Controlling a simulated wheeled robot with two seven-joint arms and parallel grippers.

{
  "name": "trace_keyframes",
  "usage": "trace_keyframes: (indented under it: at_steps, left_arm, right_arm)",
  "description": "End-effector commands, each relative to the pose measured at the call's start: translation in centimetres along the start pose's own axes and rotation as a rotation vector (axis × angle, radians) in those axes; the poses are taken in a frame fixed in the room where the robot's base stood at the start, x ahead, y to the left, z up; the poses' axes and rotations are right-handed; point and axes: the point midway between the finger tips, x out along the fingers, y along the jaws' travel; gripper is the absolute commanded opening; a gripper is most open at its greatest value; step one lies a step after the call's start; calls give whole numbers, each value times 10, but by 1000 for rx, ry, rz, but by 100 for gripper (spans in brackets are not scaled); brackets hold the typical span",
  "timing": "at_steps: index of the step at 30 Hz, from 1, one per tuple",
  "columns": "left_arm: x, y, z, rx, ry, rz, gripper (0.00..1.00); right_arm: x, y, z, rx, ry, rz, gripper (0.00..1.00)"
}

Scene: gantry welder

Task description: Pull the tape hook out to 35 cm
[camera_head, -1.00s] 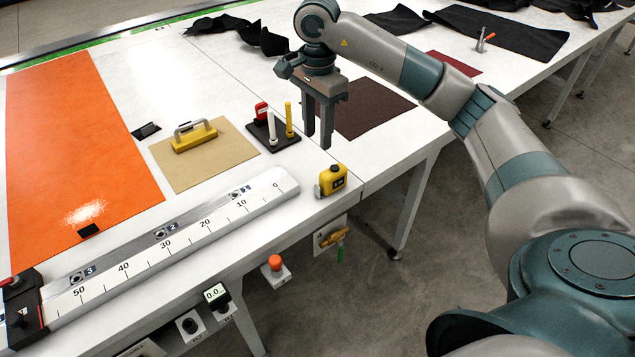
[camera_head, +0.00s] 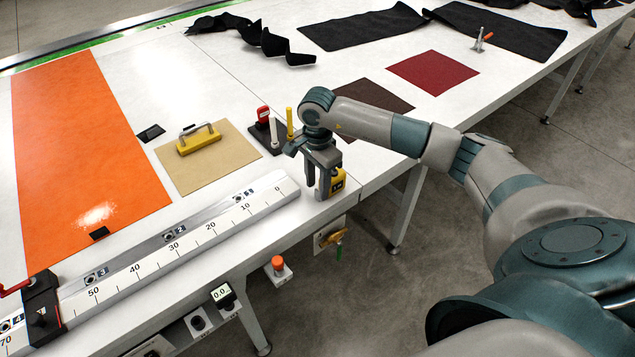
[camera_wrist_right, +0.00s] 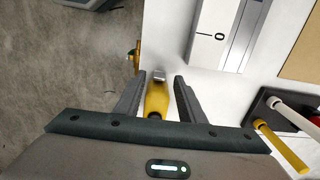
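The yellow tape measure (camera_head: 337,182) stands at the table's front edge, just right of the ruler's 0 end. My right gripper (camera_head: 318,195) is lowered over it and hides part of it. In the right wrist view the tape's yellow body (camera_wrist_right: 157,101) lies between the two fingers, with narrow gaps at its sides. The fingers (camera_wrist_right: 158,88) look open around it. The small metal hook (camera_wrist_right: 158,75) shows at the tape's far end, toward the ruler. The white ruler (camera_head: 205,232) has marks rising from 0 leftward. My left gripper is not in view.
A black stop (camera_head: 42,300) sits across the ruler at the left. A stand with a white and a yellow stick (camera_head: 289,122) is close behind my right gripper. The table's front edge is close by.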

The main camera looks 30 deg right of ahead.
Motion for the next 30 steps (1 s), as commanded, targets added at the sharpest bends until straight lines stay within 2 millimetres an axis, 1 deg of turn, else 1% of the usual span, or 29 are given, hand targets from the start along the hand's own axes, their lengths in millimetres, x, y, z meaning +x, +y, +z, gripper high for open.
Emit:
trace_keyframes:
  at_steps: [1, 6, 15, 16, 17, 18, 20, 30]
  left_arm:
    - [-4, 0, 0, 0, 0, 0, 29]
    - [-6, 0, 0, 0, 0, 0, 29]
    - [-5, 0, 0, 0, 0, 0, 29]
    - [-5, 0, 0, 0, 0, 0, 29]
    - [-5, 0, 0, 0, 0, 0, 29]
    - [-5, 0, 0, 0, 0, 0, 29]
    - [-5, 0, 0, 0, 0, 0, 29]
    - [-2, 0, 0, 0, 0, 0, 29]
  right_arm:
    - [4, 1, 0, 0, 0, 3, 36]
    - [13, 0, 0, 0, 0, 1, 36]
    - [15, 0, 0, -1, 1, 0, 36]
    - [15, 0, 0, -1, 1, 0, 31]
    - [15, 0, 0, -1, 0, 0, 24]
    - [15, 0, 0, -1, 0, 1, 14]
    - [15, 0, 0, 0, 1, 1, 0]
    - [15, 0, -1, 0, 1, 0, 0]
